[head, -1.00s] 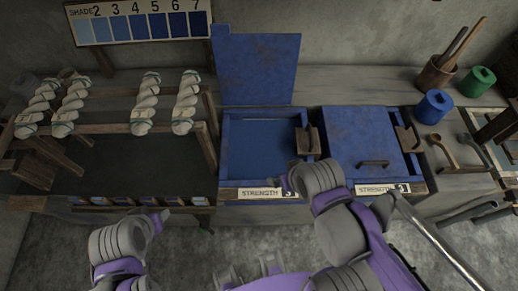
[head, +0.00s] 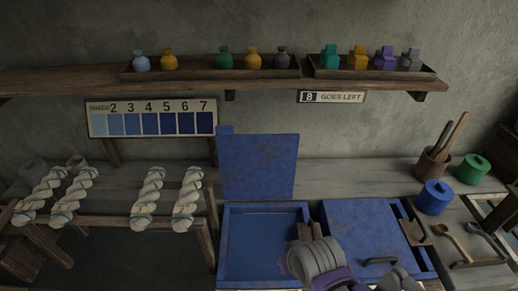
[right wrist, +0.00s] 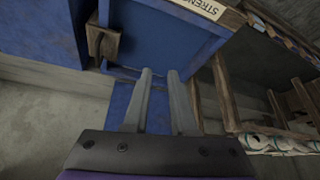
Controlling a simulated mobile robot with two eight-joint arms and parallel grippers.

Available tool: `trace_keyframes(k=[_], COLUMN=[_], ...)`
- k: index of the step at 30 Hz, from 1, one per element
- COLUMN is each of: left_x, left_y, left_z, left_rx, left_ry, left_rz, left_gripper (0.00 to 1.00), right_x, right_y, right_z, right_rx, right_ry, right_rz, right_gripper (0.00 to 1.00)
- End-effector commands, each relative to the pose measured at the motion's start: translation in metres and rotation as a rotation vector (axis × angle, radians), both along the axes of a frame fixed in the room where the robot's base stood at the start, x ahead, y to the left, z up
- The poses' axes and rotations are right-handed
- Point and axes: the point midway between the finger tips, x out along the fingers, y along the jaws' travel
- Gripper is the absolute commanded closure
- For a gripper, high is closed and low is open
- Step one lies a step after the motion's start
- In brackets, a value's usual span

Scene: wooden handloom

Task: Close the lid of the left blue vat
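The left blue vat (head: 222,250) is open, with dark blue liquid inside. Its lid (head: 258,165) stands upright at the vat's back edge. My right arm reaches in over the vat's right side in the head view; its fingers are not clearly visible there. In the right wrist view the right gripper (right wrist: 160,75) is open and empty, with two grey fingers apart. Behind the fingers, that view shows a blue panel (right wrist: 118,100) and the vat (right wrist: 160,38). My left gripper is not in view.
The right vat's lid (head: 360,230) is shut. A wooden block (head: 305,230) sits at the left vat's right side. White yarn skeins (head: 147,198) hang on a rack to the left. A blue spool (head: 435,197) stands right. A shelf (head: 60,82) with bottles runs above.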

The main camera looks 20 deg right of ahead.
Motion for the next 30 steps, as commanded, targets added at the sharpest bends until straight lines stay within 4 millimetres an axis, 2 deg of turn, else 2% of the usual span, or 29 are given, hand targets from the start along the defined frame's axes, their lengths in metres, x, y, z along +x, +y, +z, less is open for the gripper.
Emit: trace_keyframes(k=[1,3,9,13,18,21,24,30], left_x=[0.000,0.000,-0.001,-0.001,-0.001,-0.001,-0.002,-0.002], left_y=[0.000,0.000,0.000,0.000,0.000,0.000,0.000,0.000], left_z=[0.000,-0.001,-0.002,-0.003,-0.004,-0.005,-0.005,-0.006], left_rx=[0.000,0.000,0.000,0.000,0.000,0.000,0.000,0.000], left_ry=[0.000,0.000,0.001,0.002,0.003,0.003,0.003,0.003], left_rz=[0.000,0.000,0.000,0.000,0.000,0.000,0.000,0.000], left_gripper=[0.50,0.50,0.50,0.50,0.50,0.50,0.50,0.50], right_x=[0.025,0.061,0.165,0.228,0.300,0.330,0.350,0.367], right_y=[-0.002,-0.005,-0.016,-0.024,-0.034,-0.039,-0.044,-0.047], right_z=[0.021,0.050,0.121,0.154,0.180,0.186,0.188,0.186], right_rx=[0.000,-0.002,-0.004,-0.005,-0.006,-0.006,-0.006,-0.006], right_ry=[-0.001,-0.003,-0.011,-0.017,-0.026,-0.031,-0.035,-0.039], right_rz=[-0.015,-0.037,-0.109,-0.155,-0.214,-0.243,-0.264,-0.284], right_gripper=[0.86,0.99,1.00,1.00,1.00,1.00,1.00,1.00])
